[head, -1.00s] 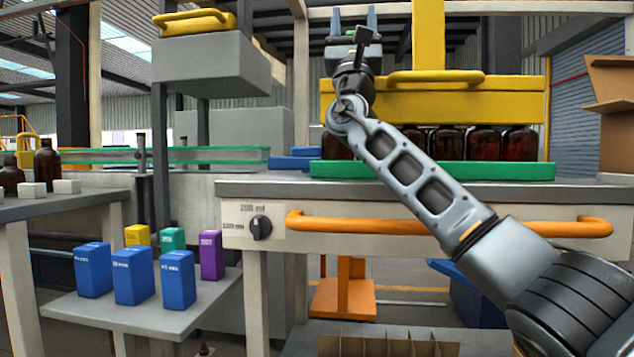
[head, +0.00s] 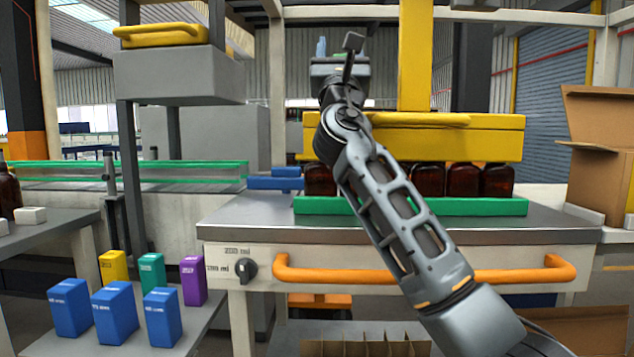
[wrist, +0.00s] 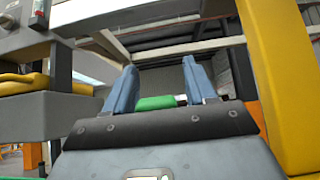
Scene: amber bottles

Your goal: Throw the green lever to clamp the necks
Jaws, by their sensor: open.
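A green piece (wrist: 157,103), likely the lever's grip, shows between and beyond the two blue fingers of my gripper (wrist: 159,66) in the wrist view. The fingers are apart with nothing held; I cannot tell how far off the green piece is. In the head view my gripper (head: 322,48) is raised in front of the yellow clamp beam (head: 470,137), left of its yellow post, and its wrist hides most of it. Amber bottles (head: 463,180) stand under the beam in a green tray (head: 480,207), partly behind my arm.
An orange rail (head: 520,275) and a black knob (head: 246,270) are on the bench front. Blue, yellow, green and purple blocks (head: 115,312) stand on a low table at left. A grey box with a yellow handle (head: 165,33) is upper left. An open carton (head: 600,130) is at right.

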